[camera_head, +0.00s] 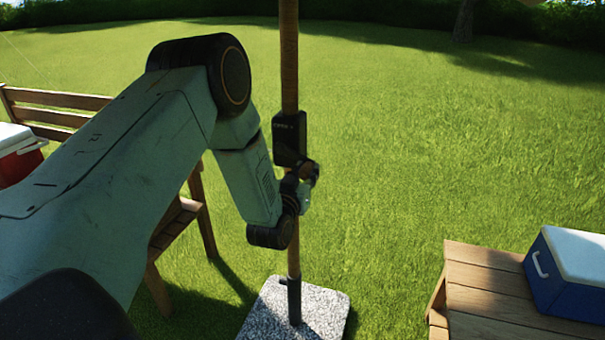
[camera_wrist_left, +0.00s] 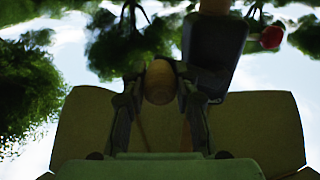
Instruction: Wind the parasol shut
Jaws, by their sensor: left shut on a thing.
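The parasol's wooden pole (camera_head: 290,70) stands upright, with a dark crank housing (camera_head: 289,138) on it. My left gripper (camera_head: 306,178) is at the pole just below the housing. In the left wrist view, my left gripper's fingers (camera_wrist_left: 160,98) are on either side of a round wooden crank knob (camera_wrist_left: 160,80), shut on it. The housing (camera_wrist_left: 213,50) shows beside it there. In the head view the gripper and arm largely hide the knob. Broad olive-beige panels (camera_wrist_left: 262,125) in the wrist view look like the canopy, but how far open it is I cannot tell.
The pole stands in a speckled stone base (camera_head: 322,312) on the grass. A wooden bench (camera_head: 62,98) and a red-and-white cooler (camera_head: 14,150) are at left. A wooden table (camera_head: 482,295) with a blue-and-white cooler (camera_head: 570,275) is at right. Grass right of the pole is clear.

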